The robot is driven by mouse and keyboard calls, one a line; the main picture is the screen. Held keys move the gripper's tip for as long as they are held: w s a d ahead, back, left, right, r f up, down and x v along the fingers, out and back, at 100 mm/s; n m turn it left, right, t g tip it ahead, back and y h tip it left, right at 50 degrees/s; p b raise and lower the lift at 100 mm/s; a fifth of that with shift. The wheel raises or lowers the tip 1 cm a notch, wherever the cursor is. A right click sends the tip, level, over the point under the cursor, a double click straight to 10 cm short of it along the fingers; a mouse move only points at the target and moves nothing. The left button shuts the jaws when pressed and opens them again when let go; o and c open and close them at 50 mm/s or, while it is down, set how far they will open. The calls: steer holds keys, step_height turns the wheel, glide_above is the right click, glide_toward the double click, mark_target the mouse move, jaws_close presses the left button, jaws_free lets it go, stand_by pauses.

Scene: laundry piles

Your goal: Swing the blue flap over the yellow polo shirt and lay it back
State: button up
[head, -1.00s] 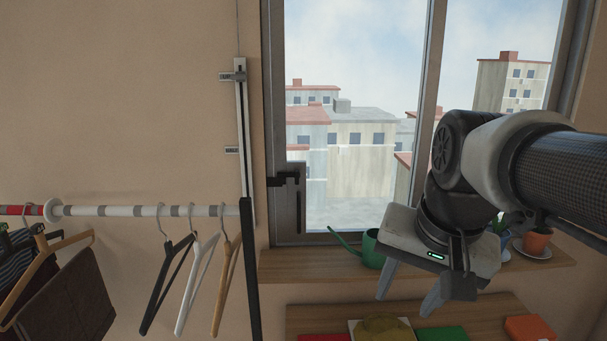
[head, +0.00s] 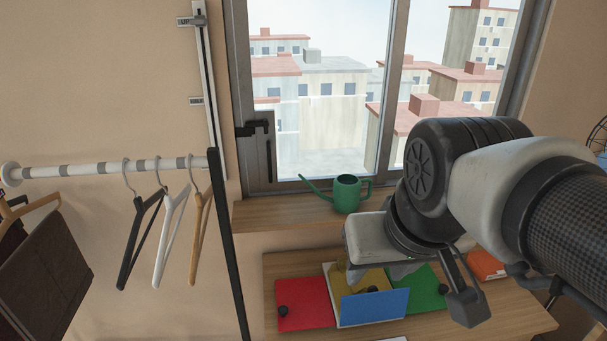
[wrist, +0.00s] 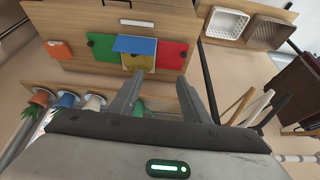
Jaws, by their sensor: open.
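The folding board lies on the wooden table, with a red panel (head: 303,304) at left and a green panel (head: 428,291) at right. The yellow polo shirt (head: 374,277) is in the middle, partly hidden behind my gripper. The blue flap (head: 375,306) is at the shirt's near edge; it also shows in the wrist view (wrist: 134,44). I cannot tell how far it is tilted. My gripper (wrist: 158,82) is open and empty, its fingers apart from the board in the wrist view. In the head view its fingers overlap the shirt.
A green watering can (head: 347,194) stands on the window sill above the table. An orange item (head: 486,265) lies right of the board. A rail with hangers (head: 172,235) is at left. Two baskets (wrist: 226,23) and several potted plants (wrist: 67,101) show in the wrist view.

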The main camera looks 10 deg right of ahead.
steer(key=w+d+f+g+h+b, duration=0.1)
steer(key=w+f+g+h+b, duration=0.25)
steer(key=w, duration=0.65)
steer(key=w+d+f+g+b, duration=0.2)
steer(key=w+f+b, duration=0.35)
steer(key=w, duration=0.55)
steer(key=w+a+f+g+h+b, duration=0.2)
steer(key=w+f+h, duration=0.1)
steer(key=w+f, duration=0.5)
steer(key=g+h+b, duration=0.1)
steer(key=h+b, duration=0.2)
steer(key=b, duration=0.2)
glide_toward(373, 304)
steer(key=d+f, duration=0.1)
steer(key=d, duration=0.1)
steer(key=w+d+f, duration=0.1)
steer(key=d, duration=0.1)
steer(key=d+f, duration=0.1)
steer(key=d, duration=0.1)
steer(key=shift+w+d+f, duration=0.1)
steer(key=shift+w, duration=0.2)
jaws_close()
